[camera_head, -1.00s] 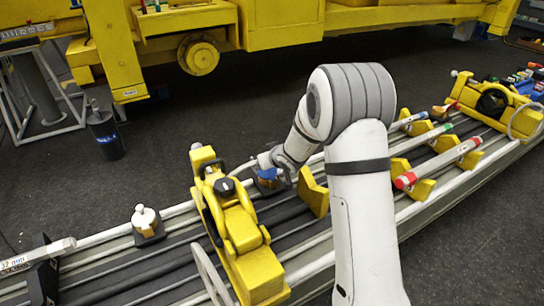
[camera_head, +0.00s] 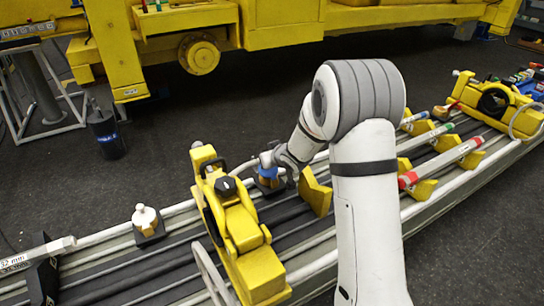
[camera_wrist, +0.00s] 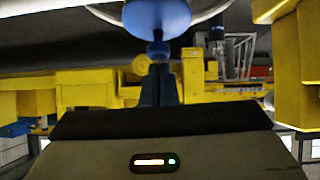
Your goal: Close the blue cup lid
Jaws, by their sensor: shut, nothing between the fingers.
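The blue cup (camera_head: 268,172) stands in a dark holder on the rail, just right of the yellow clamp-like unit in the head view. My gripper (camera_wrist: 159,70) is shut and empty. Its dark fingers point at a small blue knob (camera_wrist: 158,50) under a rounded blue part (camera_wrist: 157,18) in the wrist view. The tips are at or very near the knob; I cannot tell if they touch. In the head view my gripper is beside the cup's upper part and partly hides it. Whether the lid is fully down is not clear.
The yellow unit (camera_head: 235,225) stands close left of the cup, and a yellow bracket (camera_head: 315,192) close right. A white-topped cup (camera_head: 145,218) stands further left on the rail. Red-, green- and blue-ended tubes lie to the right. Dark floor is free behind the rail.

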